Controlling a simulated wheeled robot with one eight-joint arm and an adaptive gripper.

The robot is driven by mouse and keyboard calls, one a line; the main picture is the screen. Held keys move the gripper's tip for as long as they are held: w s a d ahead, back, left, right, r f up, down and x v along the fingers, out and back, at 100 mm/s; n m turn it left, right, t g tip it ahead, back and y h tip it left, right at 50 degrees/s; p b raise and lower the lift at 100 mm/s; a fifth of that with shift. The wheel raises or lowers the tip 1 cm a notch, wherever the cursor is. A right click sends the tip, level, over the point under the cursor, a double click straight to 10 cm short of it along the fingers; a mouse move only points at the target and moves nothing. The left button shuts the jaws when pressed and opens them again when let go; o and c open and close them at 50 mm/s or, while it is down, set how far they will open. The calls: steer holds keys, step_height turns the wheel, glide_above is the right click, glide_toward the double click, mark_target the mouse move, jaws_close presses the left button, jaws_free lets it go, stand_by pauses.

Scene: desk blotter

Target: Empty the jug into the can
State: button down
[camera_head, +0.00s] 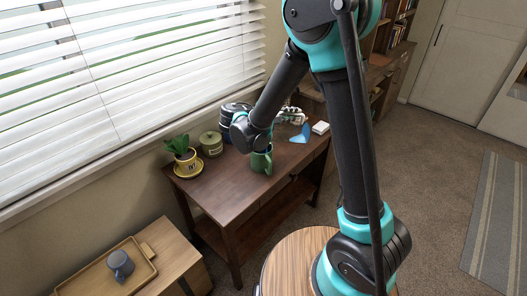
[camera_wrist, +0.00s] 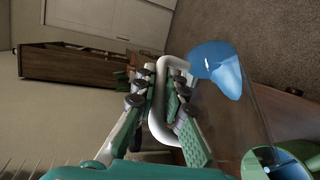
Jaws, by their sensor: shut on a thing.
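My gripper (camera_head: 287,114) is shut on the pale loop handle (camera_wrist: 158,95) of the jug, above the dark desk. The jug's body looks see-through, with blue liquid (camera_wrist: 220,68) beside the handle in the wrist view. The liquid also shows as a slanted blue wedge (camera_head: 301,133) in the head view, so the jug looks tilted. The green can (camera_head: 259,163) stands upright on the desk, left of and nearer than the jug. In the wrist view the can (camera_wrist: 304,152) is cut off at the lower right, with blue showing inside its opening.
A potted plant (camera_head: 184,150) on a yellow saucer (camera_head: 188,172), a green canister (camera_head: 211,144) and a dark pot (camera_head: 228,112) stand left of my wrist. A small white box (camera_head: 321,127) lies at the right. A lower table holds a tray (camera_head: 95,284) and a blue-grey mug (camera_head: 121,265).

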mark_target(302, 120)
steer(key=shift+s+a+r+h, duration=0.15)
steer(key=shift+a+r+h, duration=0.15)
steer(key=shift+a, duration=0.3)
stand_by(0.4)
steer(key=d+f+y, duration=0.2)
steer(key=d, duration=0.1)
steer(key=w+d+f+g+y, duration=0.1)
steer(key=d, duration=0.1)
steer(key=shift+d+m, duration=0.2)
steer(key=shift+m, duration=0.2)
steer(key=shift+w+f, duration=0.1)
steer(key=shift+f, duration=0.2)
steer(key=w+d+f+m+g+y, duration=0.2)
steer(key=d+f+g+y, duration=0.1)
steer(key=d+f+y, duration=0.5)
steer(key=shift+d+f+m+g+y+b, duration=0.3)
steer(key=shift+f+m+g+y, duration=0.1)
steer(key=shift+f+y, duration=1.65)
steer(key=shift+f, duration=0.3)
